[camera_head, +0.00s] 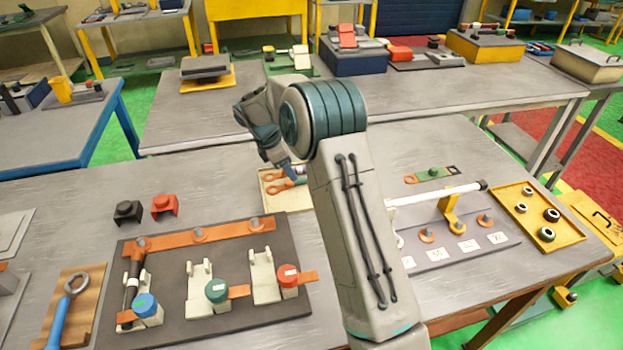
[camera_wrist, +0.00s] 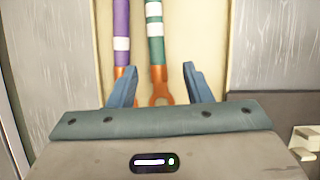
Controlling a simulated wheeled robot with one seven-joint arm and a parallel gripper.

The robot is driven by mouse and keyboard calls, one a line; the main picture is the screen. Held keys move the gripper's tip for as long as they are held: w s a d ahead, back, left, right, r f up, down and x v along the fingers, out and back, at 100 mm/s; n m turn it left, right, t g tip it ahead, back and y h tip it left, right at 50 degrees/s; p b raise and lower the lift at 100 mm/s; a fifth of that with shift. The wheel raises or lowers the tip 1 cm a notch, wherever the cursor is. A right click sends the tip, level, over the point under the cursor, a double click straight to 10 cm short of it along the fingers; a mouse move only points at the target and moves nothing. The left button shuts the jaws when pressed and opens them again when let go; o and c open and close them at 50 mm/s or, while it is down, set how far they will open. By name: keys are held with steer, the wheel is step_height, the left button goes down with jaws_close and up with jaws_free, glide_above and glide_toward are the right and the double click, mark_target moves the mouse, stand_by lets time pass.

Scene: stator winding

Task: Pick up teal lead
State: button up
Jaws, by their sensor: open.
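The teal lead (camera_wrist: 155,45), with white bands and a copper ring lug, lies in a cream tray (camera_head: 292,203). In the wrist view it runs upward from between the fingers. A purple lead (camera_wrist: 122,25) with white bands lies parallel on its left; its lower end is near my left finger. My gripper (camera_wrist: 158,72) is open and empty, its blue fingers on either side of the teal lead's lug end. In the head view my gripper (camera_head: 289,172) is over the tray, and copper lugs show beside it. Finger height above the lead is hard to judge.
A dark fixture board (camera_head: 200,325) with a copper bar and coloured terminals stands at the front left. A grey terminal board (camera_head: 470,255) with a white rod and a yellow parts tray (camera_head: 557,243) are at right. A blue wrench (camera_head: 62,310) lies far left.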

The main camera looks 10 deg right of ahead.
steer(key=shift+p+x, duration=0.6)
steer(key=shift+x, duration=2.1)
steer(key=shift+w, duration=0.15)
jaws_close()
